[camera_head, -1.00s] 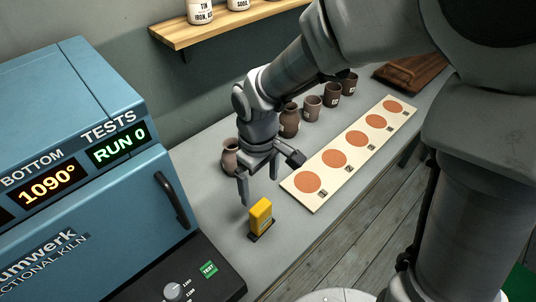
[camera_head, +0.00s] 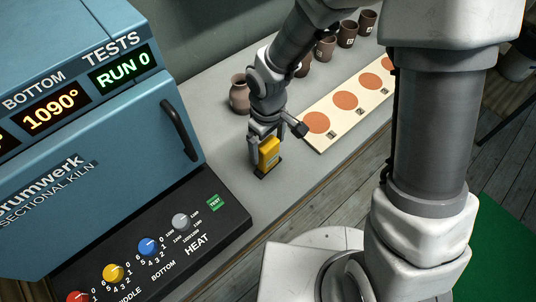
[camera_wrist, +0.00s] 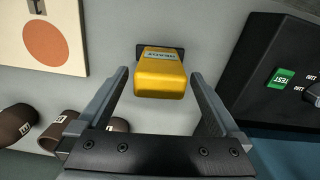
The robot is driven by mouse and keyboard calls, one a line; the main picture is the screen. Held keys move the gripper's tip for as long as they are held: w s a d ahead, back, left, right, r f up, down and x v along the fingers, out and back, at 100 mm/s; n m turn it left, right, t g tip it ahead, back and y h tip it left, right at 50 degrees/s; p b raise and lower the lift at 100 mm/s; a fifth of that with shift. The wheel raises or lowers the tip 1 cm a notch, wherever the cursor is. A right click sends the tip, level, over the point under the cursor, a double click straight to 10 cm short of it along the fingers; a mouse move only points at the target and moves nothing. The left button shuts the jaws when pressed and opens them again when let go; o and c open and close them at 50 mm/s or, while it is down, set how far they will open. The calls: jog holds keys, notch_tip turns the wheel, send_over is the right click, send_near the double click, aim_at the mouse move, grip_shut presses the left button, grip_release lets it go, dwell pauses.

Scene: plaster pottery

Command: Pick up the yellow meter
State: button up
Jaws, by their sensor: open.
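The yellow meter (camera_head: 269,152) stands upright on a small dark base on the grey bench, right of the kiln. My gripper (camera_head: 267,155) is lowered over it, with its fingers beside the meter. In the wrist view the meter (camera_wrist: 160,75) shows its yellow end and a pale label, between and just beyond the two open fingertips of my gripper (camera_wrist: 158,78). A gap shows on both sides, so the fingers look apart from it.
The blue kiln (camera_head: 110,150) and its dark knob panel (camera_head: 170,245) stand left of the meter. A pale board with orange discs (camera_head: 328,112) lies to the right. A brown vase (camera_head: 239,95) and several cups (camera_head: 347,34) stand behind. Bare bench surrounds the meter.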

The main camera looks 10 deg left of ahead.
jog(key=shift+c, duration=0.2)
grip_shut()
jog(key=shift+r, duration=0.15)
dwell(0.3)
jog(key=shift+r, duration=0.55)
jog(key=r, duration=0.1)
jog(key=d+r, duration=0.1)
jog(key=r, duration=0.1)
jog(key=shift+s+d+r+p, duration=0.1)
jog(key=shift+r+p, duration=0.2)
jog(key=shift+p, duration=0.05)
jog(key=s+d+r, duration=0.2)
jog(key=d+r, duration=0.1)
jog(key=d, duration=0.2)
jog(key=s+d+r+p, duration=0.1)
jog(key=d+r, duration=0.2)
jog(key=d, duration=0.2)
jog(key=shift+s+p, duration=0.3)
jog(key=shift+s, duration=0.05)
jog(key=shift+a, duration=0.1)
